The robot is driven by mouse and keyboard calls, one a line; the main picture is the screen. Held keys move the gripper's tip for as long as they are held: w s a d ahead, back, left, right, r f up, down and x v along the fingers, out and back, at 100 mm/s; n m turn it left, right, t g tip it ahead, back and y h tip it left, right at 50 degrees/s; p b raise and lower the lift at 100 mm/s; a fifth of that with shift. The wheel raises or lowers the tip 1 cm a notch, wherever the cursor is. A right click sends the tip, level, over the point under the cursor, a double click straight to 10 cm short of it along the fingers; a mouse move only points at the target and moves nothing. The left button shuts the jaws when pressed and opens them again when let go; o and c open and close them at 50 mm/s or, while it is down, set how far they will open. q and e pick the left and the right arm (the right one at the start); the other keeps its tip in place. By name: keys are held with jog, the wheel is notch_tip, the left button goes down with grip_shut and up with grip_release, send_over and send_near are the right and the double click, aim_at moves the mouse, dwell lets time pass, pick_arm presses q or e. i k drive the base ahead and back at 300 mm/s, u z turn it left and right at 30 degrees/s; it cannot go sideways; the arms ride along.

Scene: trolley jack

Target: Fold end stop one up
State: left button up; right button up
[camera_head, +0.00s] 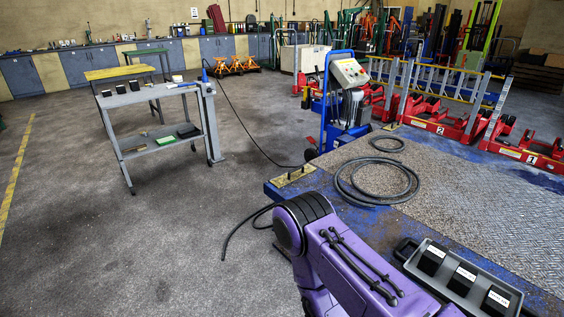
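A red unit with a white "1" label (531,158) sits at the right on the far part of the blue-edged platform (372,212). A similar red unit marked "2" (441,129) is to its left. I cannot tell for certain which part is end stop one, or whether it is folded. A flat yellow piece (294,177) lies at the platform's near left corner. A purple arm link of mine crosses the bottom middle, well short of the red units. Neither of my grippers is in view.
A black hose (376,182) lies coiled on the platform. A grey tray (466,273) with black labelled blocks is at bottom right. A blue wheeled control unit (345,105) stands behind the platform. A grey trolley table (148,96) is at left; the floor in front is clear.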

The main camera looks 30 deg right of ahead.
aim_at(283, 179)
jog(key=z, duration=0.05)
jog(key=i, duration=1.7)
jog(key=z, duration=0.65)
jog(key=i, duration=1)
jog(key=z, duration=1.55)
jog(key=i, duration=0.7)
jog(key=z, duration=0.5)
